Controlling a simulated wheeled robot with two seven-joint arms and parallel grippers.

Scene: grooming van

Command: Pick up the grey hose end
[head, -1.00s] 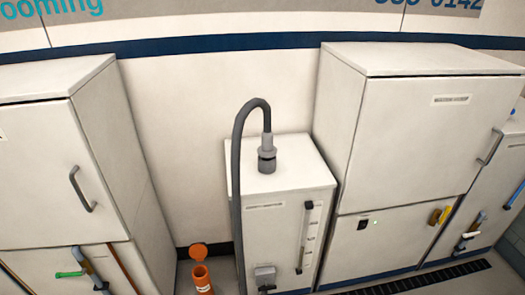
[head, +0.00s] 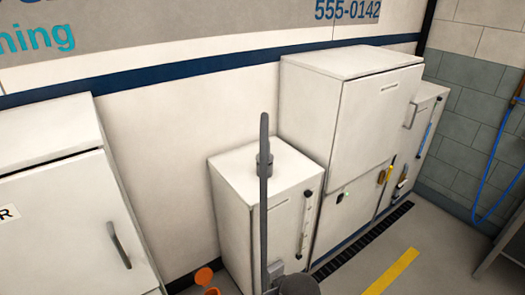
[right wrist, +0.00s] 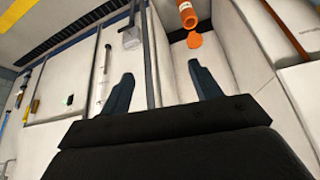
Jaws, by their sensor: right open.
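The grey hose (head: 264,215) stands upright in front of a low white cabinet (head: 236,220) in the head view. Its bend is seen nearly edge-on. The grey hose end (head: 265,166), a stepped fitting, is at the cabinet top and partly hidden behind the hose. In the right wrist view my right gripper (right wrist: 163,88) is open, its two dark fingers apart with nothing between them. It faces the white cabinet fronts; I cannot make out the hose end there. My left gripper is in neither current view.
Taller white cabinets stand left (head: 60,220) and right (head: 350,130) of the low one. An orange cap (head: 204,275) is on the floor side, also in the right wrist view (right wrist: 194,40) beside an orange tube (right wrist: 187,14). A yellow floor stripe (head: 390,272) and open floor lie at right.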

